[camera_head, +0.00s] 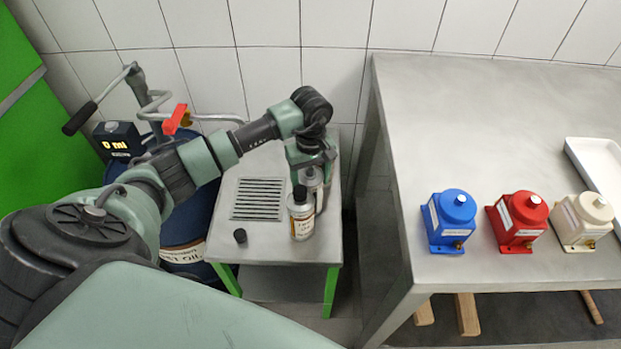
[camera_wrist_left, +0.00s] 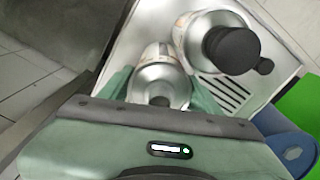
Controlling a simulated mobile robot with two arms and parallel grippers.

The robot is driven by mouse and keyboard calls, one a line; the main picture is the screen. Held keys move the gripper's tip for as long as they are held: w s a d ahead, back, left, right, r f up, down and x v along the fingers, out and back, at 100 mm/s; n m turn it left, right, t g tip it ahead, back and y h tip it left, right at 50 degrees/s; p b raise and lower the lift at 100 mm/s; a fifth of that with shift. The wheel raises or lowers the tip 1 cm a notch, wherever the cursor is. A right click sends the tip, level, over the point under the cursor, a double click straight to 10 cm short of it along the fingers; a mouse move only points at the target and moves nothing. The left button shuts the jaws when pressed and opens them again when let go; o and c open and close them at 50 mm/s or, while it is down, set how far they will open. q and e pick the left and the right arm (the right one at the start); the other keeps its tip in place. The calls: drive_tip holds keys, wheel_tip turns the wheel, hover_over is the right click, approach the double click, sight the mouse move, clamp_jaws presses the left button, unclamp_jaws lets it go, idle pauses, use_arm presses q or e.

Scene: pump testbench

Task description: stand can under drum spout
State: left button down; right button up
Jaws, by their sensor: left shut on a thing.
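My left gripper (camera_head: 312,160) is shut on a silver can (camera_head: 313,182) at the back right of the small metal table. In the left wrist view, the can (camera_wrist_left: 158,72) sits between the green fingers, with a dark opening in its top. I cannot tell whether its base touches the table. The blue drum (camera_head: 183,222) stands left of the table, partly hidden by my arm. Its grey spout pipe (camera_head: 218,117) reaches right toward the table, behind my arm; a red handle (camera_head: 177,120) sits on the pipework. My right gripper is out of view.
A black-capped bottle (camera_head: 301,214) stands just in front of the held can. A small black cap (camera_head: 240,236) lies at the front left, near a slotted grate (camera_head: 257,199). A display (camera_head: 118,140) reads 0 ml. The bench (camera_head: 500,110) at right holds blue, red and cream pumps.

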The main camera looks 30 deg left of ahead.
use_arm(q)
drive_tip(key=shift+f, duration=0.25)
drive_tip(key=shift+c, duration=1.6)
unclamp_jaws()
